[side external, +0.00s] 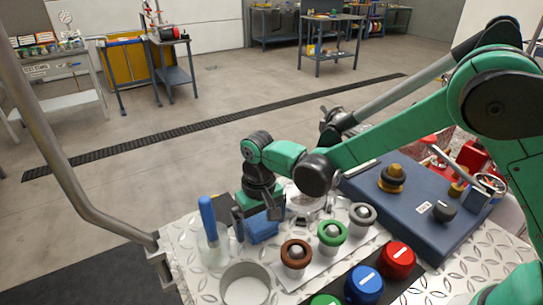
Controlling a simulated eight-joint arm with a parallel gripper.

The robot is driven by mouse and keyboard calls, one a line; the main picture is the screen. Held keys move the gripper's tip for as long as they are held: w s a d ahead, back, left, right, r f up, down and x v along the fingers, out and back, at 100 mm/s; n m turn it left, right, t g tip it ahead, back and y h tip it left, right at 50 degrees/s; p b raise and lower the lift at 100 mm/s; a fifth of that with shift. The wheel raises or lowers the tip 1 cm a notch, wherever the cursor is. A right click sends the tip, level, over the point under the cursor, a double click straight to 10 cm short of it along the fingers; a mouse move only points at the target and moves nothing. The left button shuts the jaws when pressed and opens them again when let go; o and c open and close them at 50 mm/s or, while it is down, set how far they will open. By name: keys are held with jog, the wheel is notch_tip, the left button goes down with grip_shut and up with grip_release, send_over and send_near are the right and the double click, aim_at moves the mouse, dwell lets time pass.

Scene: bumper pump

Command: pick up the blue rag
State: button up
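The blue rag (262,229) is a small crumpled cloth on the metal diamond-plate table top, left of the ringed posts. My gripper (257,214) points down right over it, with its two dark fingers spread apart. One finger is at the rag's left edge and the other is in front of its upper right part. I cannot tell whether the fingers touch the cloth. Part of the rag is hidden behind the gripper.
An open metal ring-shaped cup (245,284) is in front.

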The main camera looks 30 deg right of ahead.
aim_at(260, 221)
jog(key=c, duration=1.2)
notch_tip(260, 221, up, 20)
jog(key=shift+c, duration=0.2)
